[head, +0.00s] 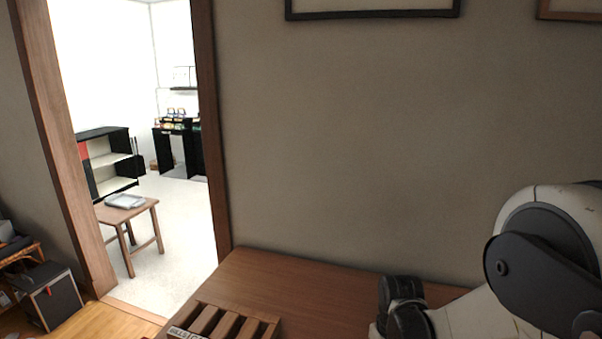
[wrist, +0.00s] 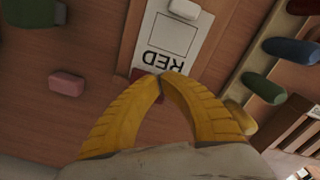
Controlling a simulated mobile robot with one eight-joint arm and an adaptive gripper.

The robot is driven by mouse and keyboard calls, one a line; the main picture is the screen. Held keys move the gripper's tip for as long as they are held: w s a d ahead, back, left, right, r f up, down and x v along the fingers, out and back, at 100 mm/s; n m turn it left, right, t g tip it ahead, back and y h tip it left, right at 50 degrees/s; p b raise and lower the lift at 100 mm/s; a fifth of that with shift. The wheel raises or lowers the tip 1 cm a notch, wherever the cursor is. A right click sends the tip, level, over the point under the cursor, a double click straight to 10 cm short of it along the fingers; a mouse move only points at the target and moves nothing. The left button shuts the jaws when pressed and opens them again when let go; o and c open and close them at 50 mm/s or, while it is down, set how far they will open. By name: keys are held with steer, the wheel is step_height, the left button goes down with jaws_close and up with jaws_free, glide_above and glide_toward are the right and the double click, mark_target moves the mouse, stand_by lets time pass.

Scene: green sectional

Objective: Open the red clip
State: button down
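My gripper (wrist: 161,76) has two yellow fingers that come together at their tips in the wrist view. A dark red piece (wrist: 139,73) shows just beyond the fingertips, mostly hidden by them; I cannot tell whether it is between them. It lies at the edge of a white card (wrist: 172,47) printed RED, upside down in this view. Whether this piece is the red clip is not clear. In the head view the fingers do not show.
A pink block (wrist: 67,84) lies left on the wooden table (head: 310,285). A pale block (wrist: 185,9) lies on the card. Green (wrist: 263,88), blue (wrist: 291,50) and yellow (wrist: 243,121) pieces sit right. A slatted wooden rack (head: 228,322) stands at the table's front; a wall is behind.

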steer(key=shift+w+d, duration=0.3)
steer(key=shift+w, duration=0.6)
steer(key=shift+w+d, duration=0.25)
steer(key=shift+w, duration=0.6)
steer(key=shift+w+d, duration=0.3)
steer(key=shift+w, duration=0.6)
steer(key=shift+s+r, duration=0.1)
steer(key=shift+s, duration=0.05)
steer(key=shift+s+a+r, duration=0.25)
steer(key=shift+s+r, duration=0.25)
steer(key=shift+s, duration=0.2)
steer(key=shift+r+p, duration=2.35)
steer(key=shift+r, duration=0.65)
